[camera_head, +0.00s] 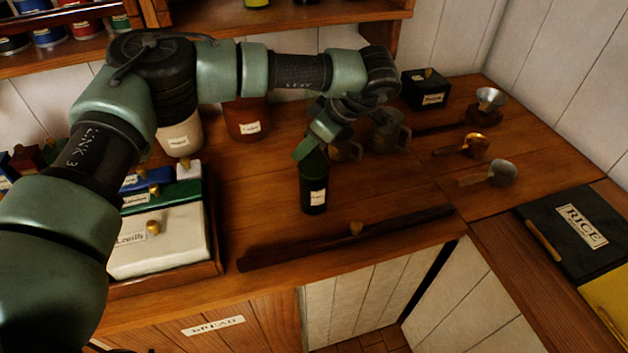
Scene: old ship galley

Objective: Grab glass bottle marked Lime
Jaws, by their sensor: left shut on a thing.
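A dark green glass bottle (314,183) with a small white label stands upright on the wooden counter, in the middle of the view. The writing on its label is too small to read. My left arm comes in from the left and reaches over the counter. My left gripper (312,147) is above the bottle and shut on its top. The gripper hides the bottle's neck. My right gripper is not in view.
Metal mugs (389,131) stand close behind the gripper. A wooden tray (216,262) of labelled boxes is left. A raised wooden strip (290,255) edges the counter's front.

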